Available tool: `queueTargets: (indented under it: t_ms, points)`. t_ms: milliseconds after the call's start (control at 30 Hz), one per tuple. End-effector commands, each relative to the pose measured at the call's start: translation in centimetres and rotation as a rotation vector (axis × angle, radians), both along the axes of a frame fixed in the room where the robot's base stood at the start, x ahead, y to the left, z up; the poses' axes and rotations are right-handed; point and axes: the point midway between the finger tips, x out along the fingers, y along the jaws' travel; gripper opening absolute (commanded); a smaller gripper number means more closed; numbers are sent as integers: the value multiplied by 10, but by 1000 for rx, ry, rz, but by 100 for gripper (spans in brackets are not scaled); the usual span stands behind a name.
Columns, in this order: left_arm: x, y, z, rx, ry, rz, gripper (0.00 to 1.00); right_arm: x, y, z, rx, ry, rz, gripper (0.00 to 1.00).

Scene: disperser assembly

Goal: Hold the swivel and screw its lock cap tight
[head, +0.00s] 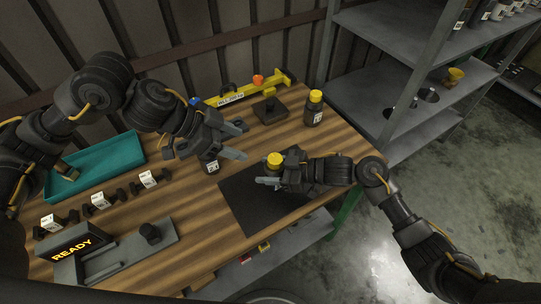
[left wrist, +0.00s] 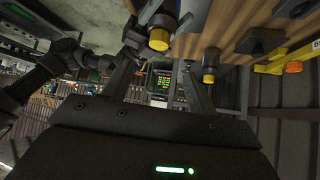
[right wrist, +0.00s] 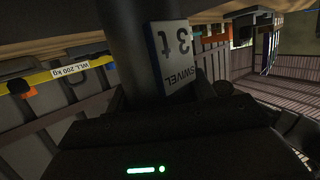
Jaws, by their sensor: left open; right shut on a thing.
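The swivel is a dark cylinder with a label reading "SWIVEL 3t" (right wrist: 172,55) in the right wrist view. My right gripper (head: 268,182) is shut on it above the black mat. A yellow cap (head: 274,159) sits on top of it and also shows in the left wrist view (left wrist: 158,40). I cannot tell how tight the cap is. My left gripper (head: 238,141) is open and empty, up and left of the cap and apart from it. A dark labelled part (head: 210,165) stands below the left gripper, its top hidden.
Another dark part with a yellow cap (head: 315,107) stands at the back right, near a dark block (head: 270,110) and a yellow beam (head: 236,94). A teal tray (head: 125,148), several small labelled pieces and a READY sign (head: 71,249) are left. The black mat (head: 240,205) has bare room.

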Motion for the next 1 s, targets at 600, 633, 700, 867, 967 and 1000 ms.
queueTargets:
  t_ms: [600,633,700,867,967,1000]
  points:
    - [15,-56,-57,-2,7,0,58,0,0,0,0,0,0,16]
    - [16,-59,-61,-2,5,0,58,0,0,0,-1,0,-1,16]
    - [17,-66,-69,-1,6,1,58,0,0,0,-1,0,-1,16]
    - [21,-78,-80,-1,3,0,58,0,0,0,-1,0,-1,16]
    - [22,-81,-84,0,4,1,58,0,0,0,-1,0,-1,16]
    - [23,-81,-85,0,3,1,58,0,0,0,-1,0,-1,16]
